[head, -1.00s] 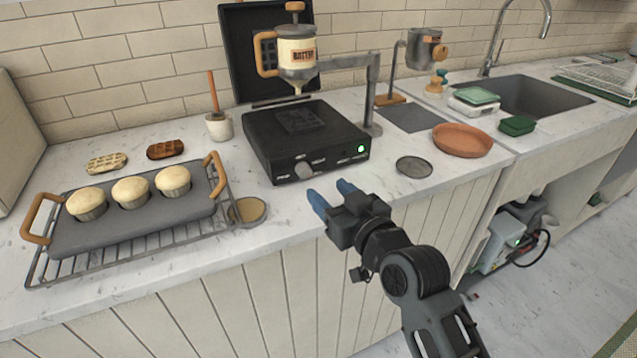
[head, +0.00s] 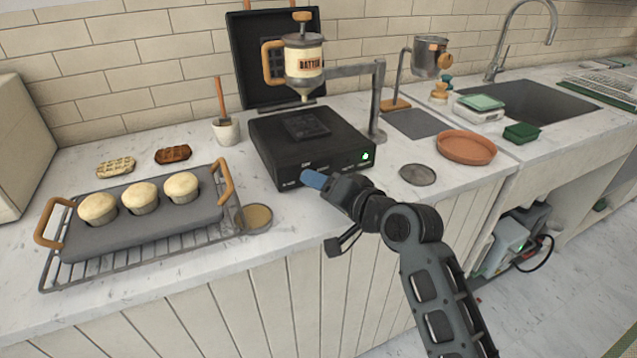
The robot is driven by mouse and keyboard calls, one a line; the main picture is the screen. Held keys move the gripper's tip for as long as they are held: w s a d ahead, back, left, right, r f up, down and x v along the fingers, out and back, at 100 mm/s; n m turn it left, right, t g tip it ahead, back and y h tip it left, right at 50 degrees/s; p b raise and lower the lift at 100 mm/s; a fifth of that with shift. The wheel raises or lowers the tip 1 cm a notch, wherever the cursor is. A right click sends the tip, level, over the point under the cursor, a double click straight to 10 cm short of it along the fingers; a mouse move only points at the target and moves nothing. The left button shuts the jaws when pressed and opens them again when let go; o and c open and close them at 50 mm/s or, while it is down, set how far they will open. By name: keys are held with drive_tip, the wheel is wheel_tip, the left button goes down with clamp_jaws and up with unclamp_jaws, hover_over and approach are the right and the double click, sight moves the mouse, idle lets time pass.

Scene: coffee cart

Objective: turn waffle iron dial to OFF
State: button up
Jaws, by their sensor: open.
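The black waffle iron (head: 275,150) stands on the counter with its lid (head: 247,45) raised behind it. Its front panel carries small white lettering, too small to read, and a lit green light (head: 366,156) at the right. The dial is hidden behind my gripper's blue fingers. My gripper (head: 313,180) is at the front panel, its fingers pointing left toward the dial's place. The fingers overlap in this view, so I cannot see whether they touch the dial. The jaws are open.
A batter dispenser (head: 303,60) hangs above the iron from a metal stand (head: 377,100). A muffin tray (head: 150,225) on a rack is at the left. A dark round disc (head: 418,174) and terracotta dish (head: 466,148) are at the right.

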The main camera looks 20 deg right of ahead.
drive_tip(key=shift+w+a+f, duration=0.15)
drive_tip(key=shift+w, duration=0.5)
clamp_jaws()
